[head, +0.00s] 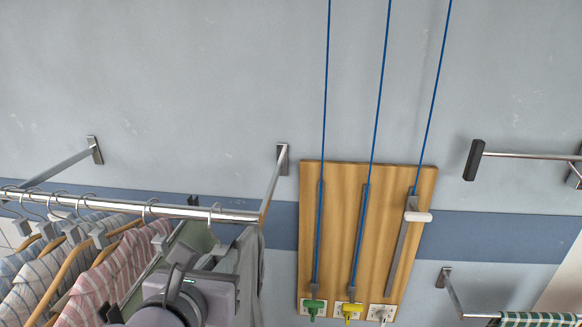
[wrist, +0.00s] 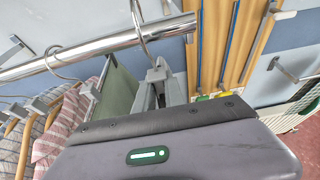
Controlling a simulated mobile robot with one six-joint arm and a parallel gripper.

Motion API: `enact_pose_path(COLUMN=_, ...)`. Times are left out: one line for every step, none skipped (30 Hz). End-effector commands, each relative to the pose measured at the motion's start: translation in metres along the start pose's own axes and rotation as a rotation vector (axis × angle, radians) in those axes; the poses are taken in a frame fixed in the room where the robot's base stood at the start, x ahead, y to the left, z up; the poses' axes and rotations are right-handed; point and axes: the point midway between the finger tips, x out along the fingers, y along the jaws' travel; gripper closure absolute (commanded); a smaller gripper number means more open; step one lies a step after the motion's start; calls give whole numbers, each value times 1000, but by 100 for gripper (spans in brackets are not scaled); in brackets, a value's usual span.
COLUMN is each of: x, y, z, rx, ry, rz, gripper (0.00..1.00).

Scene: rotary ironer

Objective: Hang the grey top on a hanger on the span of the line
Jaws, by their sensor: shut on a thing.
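The grey top (head: 247,262) hangs beside my gripper (head: 210,258), partly hidden by it; in the wrist view a strip of it (wrist: 175,92) shows behind the jaws. My gripper (wrist: 157,74) is shut on the grey block of its hanger, just under the chrome rail. The hanger's wire hook (head: 214,211) is at the rail near its right end; it also shows in the wrist view (wrist: 138,22). I cannot tell whether it bears on the rail. No span of line is clearly seen; blue cords (head: 371,130) run up the wall.
The chrome rail (head: 180,211) stands off the wall on brackets. Striped shirts (head: 104,285) on wooden hangers crowd its left, and a green garment (head: 197,237) hangs close by. A wooden board (head: 340,225) with cleats is at right. Another wall bar (head: 530,155) is farther right.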

Motion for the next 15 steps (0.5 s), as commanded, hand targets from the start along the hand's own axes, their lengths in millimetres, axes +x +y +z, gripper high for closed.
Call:
enact_pose_path(x=-4, y=0, z=0, rx=0, ry=0, rz=2, gripper=100)
enact_pose_path(x=-6, y=0, z=-1, rx=0, ry=0, rz=2, gripper=100)
enact_pose_path(x=-8, y=0, z=-2, rx=0, ry=-1, rz=1, gripper=100)
enact_pose_path(x=-10, y=1, z=-2, rx=0, ry=0, rz=2, gripper=100)
enact_pose_path(x=-12, y=1, z=-3, rx=0, ry=0, rz=3, gripper=100)
enact_pose_path(x=-15, y=1, z=-4, rx=0, ry=0, rz=2, gripper=100)
enact_pose_path(x=-17, y=0, z=-5, rx=0, ry=0, rz=1, gripper=100)
enact_pose_path(x=-19, y=0, z=-6, rx=0, ry=0, rz=1, gripper=100)
enact_pose_path(x=-22, y=0, z=-6, rx=0, ry=0, rz=2, gripper=100)
enact_pose_path(x=-24, y=0, z=-7, rx=0, ry=0, rz=2, gripper=100)
enact_pose_path(x=-26, y=0, z=-8, rx=1, ry=-1, rz=2, gripper=100)
enact_pose_path(x=-28, y=0, z=-9, rx=1, ry=-1, rz=1, gripper=100)
enact_pose_path(x=-30, y=0, z=-9, rx=1, ry=0, rz=2, gripper=100)
enact_pose_path(x=-32, y=0, z=-10, rx=1, ry=0, rz=2, gripper=100)
enact_pose_path(x=-35, y=0, z=-11, rx=1, ry=0, rz=2, gripper=100)
